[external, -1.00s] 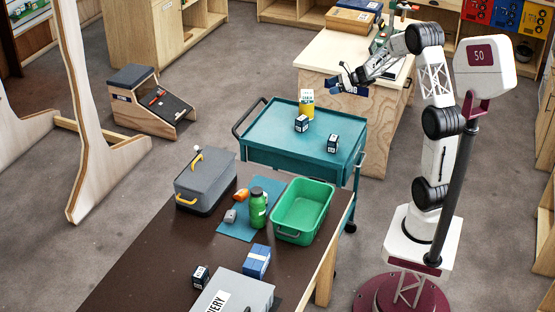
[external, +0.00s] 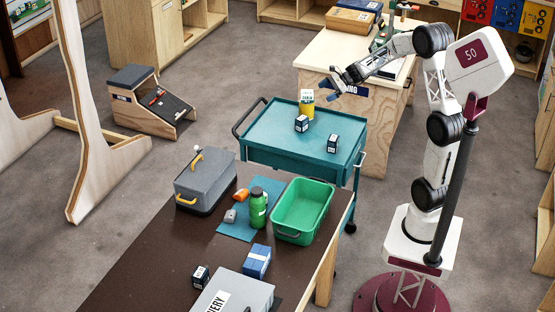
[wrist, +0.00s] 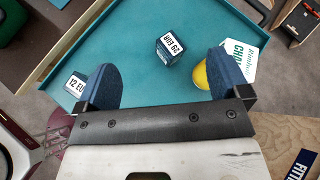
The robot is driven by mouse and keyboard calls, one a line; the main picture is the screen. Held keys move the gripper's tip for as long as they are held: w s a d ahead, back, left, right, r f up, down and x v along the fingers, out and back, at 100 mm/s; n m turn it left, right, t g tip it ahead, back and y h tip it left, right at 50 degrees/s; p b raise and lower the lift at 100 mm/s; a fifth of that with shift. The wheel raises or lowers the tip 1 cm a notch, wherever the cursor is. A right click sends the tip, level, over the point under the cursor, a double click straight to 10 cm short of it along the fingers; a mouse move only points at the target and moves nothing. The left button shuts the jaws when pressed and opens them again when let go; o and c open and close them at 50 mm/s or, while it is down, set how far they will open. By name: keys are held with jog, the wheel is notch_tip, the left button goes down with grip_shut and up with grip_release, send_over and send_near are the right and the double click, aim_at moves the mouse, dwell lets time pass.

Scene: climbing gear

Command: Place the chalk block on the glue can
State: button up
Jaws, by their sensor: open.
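A white chalk block (external: 306,96) with green lettering shows at the top of a yellow can (external: 307,112) at the back of the teal cart. The can's own label is not readable, but it is likely the glue can. In the wrist view the chalk block (wrist: 238,60) overlaps the yellow can (wrist: 201,77) and appears to rest on it; the contact is hidden. My gripper (external: 333,88) is in the air to the right of the block in the external view. In the wrist view its blue fingers (wrist: 163,80) are wide apart and empty, and the right one covers part of the can.
Two small dark price-marked boxes stand on the cart (external: 268,130), one near the can (external: 302,123) and one farther right (external: 332,143). A wooden counter (external: 345,62) stands behind. A brown table with a green bin (external: 300,210) is in front. The cart's left part is clear.

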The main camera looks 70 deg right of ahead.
jog(key=s+a+r+n+g, duration=0.2)
jog(key=s+a+n, duration=0.2)
jog(key=a, duration=0.4)
jog(key=s+a+r+n+g+h, duration=0.1)
jog(key=s+a+r+n+g, duration=0.1)
jog(key=s+a+n, duration=0.45)
jog(key=s+a+r+n+g, duration=0.2)
jog(key=a, duration=0.8)
jog(key=s+a+n+h, duration=0.2)
jog(key=s+a+n, duration=0.1)
jog(key=s, duration=0.3)
jog(key=s+a+n+h, duration=0.2)
jog(key=s+a+n, duration=0.1)
jog(key=s+n, duration=0.3)
jog(key=s+a+n+g+h, duration=0.1)
jog(key=s+a+n+h, duration=0.1)
jog(key=s, duration=0.6)
jog(key=shift+a+r+n, duration=0.15)
jog(key=shift+a+n, duration=0.55)
jog(key=shift+n, duration=0.45)
